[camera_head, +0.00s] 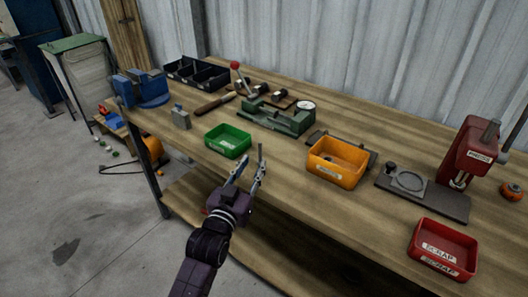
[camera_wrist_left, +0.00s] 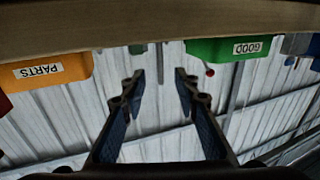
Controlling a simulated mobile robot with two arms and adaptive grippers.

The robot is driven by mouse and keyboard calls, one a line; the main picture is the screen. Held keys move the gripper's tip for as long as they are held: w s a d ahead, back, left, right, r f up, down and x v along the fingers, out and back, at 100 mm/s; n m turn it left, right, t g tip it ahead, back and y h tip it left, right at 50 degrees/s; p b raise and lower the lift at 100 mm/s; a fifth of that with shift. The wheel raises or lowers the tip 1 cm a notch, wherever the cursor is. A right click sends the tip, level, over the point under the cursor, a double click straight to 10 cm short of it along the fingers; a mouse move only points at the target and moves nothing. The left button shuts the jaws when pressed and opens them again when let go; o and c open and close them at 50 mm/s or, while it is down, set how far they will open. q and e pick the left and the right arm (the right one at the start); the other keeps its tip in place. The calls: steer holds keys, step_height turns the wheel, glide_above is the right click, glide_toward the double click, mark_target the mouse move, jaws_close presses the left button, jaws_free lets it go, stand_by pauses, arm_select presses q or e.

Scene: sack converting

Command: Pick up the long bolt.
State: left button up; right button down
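My left gripper (camera_head: 252,170) is open and empty at the front edge of the bench, its two fingers apart and pointing toward the bench. A thin grey upright piece (camera_head: 260,151), perhaps the long bolt, shows just beyond its right fingertip; I cannot tell whether they touch. In the left wrist view, which is upside down, the open fingers (camera_wrist_left: 160,78) have a thin dark upright shape (camera_wrist_left: 160,62) between them in the picture, farther off. No bolt can be named for certain. My right gripper is not in view.
The wooden bench (camera_head: 285,185) holds a green bin (camera_head: 228,141) left of the gripper and an orange bin (camera_head: 337,162) right of it. A green fixture (camera_head: 277,118) stands behind.

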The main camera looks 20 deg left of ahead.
mark_target(260, 152)
arm_select(q)
steer(key=shift+w+r, duration=0.1)
steer(key=shift+w, duration=0.95)
steer(key=shift+w+d+f+p, duration=0.1)
steer(key=shift+w+f+p, duration=0.1)
steer(key=shift+w, duration=1.1)
steer(key=shift+w+f+p, duration=0.1)
steer(key=shift+w+f, duration=0.1)
steer(key=shift+w, duration=1.1)
jaws_close()
